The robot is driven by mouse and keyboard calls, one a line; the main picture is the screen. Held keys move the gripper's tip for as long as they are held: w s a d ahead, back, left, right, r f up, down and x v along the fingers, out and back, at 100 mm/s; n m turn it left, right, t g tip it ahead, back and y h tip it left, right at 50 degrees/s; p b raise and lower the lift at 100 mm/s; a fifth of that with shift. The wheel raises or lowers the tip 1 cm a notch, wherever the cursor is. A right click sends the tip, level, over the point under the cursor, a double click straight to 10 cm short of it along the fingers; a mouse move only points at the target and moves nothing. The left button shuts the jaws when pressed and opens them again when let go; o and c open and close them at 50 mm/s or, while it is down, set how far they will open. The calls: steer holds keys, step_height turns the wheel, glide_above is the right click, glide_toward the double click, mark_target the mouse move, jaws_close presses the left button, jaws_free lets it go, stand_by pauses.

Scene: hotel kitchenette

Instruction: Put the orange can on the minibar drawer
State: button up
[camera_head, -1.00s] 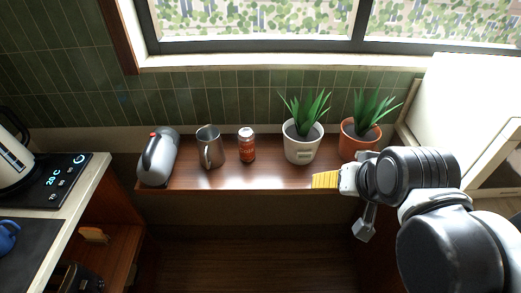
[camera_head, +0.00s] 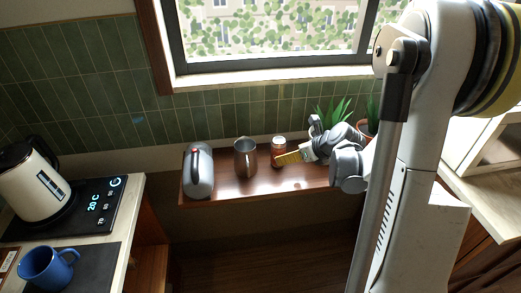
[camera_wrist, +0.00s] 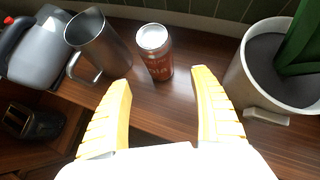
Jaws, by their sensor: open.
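The orange can (camera_head: 278,146) with a silver top stands upright on the brown wooden shelf (camera_head: 230,188) below the window. It also shows in the wrist view (camera_wrist: 157,58), ahead of and between the two yellow fingers, apart from them. My gripper (camera_head: 285,158) is at the right of the can, just above the shelf, and partly covers its lower part in the head view. In the wrist view my gripper (camera_wrist: 163,100) is open and empty. I cannot identify the minibar drawer in these views.
A metal pitcher (camera_head: 245,158) and a grey kettle-like jug (camera_head: 198,172) stand left of the can. A white pot (camera_wrist: 270,75) with a plant is close to the right finger. A blue mug (camera_head: 45,268) and white kettle (camera_head: 35,185) are on the left counter.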

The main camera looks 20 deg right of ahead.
steer(key=b+x, duration=0.1)
steer(key=x, duration=0.3)
steer(key=shift+d+f, duration=0.2)
steer(key=shift+f, duration=0.05)
steer(key=b+x, duration=0.2)
steer(key=x, duration=0.3)
steer(key=shift+w+a+f+b, duration=0.15)
steer(key=shift+w+a+b, duration=0.05)
steer(key=shift+w+b, duration=0.2)
steer(key=shift+c, duration=0.9)
steer(key=c, duration=1.3)
